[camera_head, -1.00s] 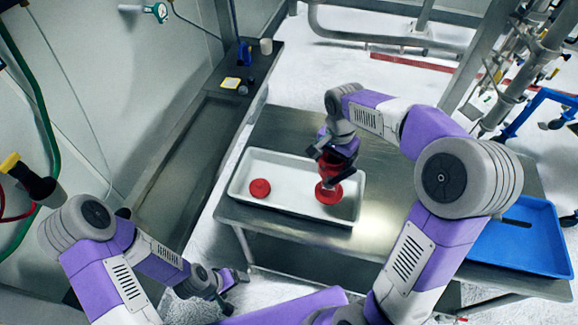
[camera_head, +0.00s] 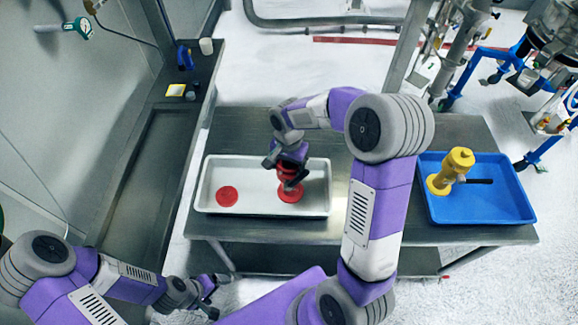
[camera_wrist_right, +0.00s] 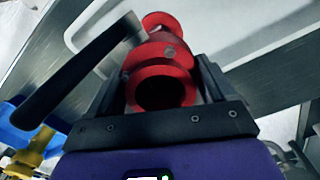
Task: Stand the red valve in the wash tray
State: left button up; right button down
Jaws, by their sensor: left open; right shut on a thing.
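The red valve (camera_head: 290,194) is in the right part of the white wash tray (camera_head: 324,203), roughly upright with its lower flange down. I cannot tell whether that flange touches the tray floor. My right gripper (camera_head: 287,163) is shut on the valve's upper part from above and hides some of it. The right wrist view shows the valve (camera_wrist_right: 162,70) between the fingers, its open round end facing the camera and its black lever (camera_wrist_right: 75,72) sticking out to the left. My left gripper (camera_head: 210,292) is open and empty, low in front of the table.
A flat red round piece (camera_head: 227,196) lies in the tray's left part. A blue tray (camera_head: 500,208) with a yellow valve (camera_head: 458,162) stands on the right of the steel table (camera_head: 350,150). A dark side bench (camera_head: 150,170) with small items runs along the left.

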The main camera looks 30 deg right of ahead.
jog(key=shift+w+f, duration=0.1)
jog(key=shift+f, duration=0.15)
grip_release()
notch_tip(320, 180, up, 12)
jog(key=shift+r+p, duration=0.1)
jog(key=shift+p, duration=0.45)
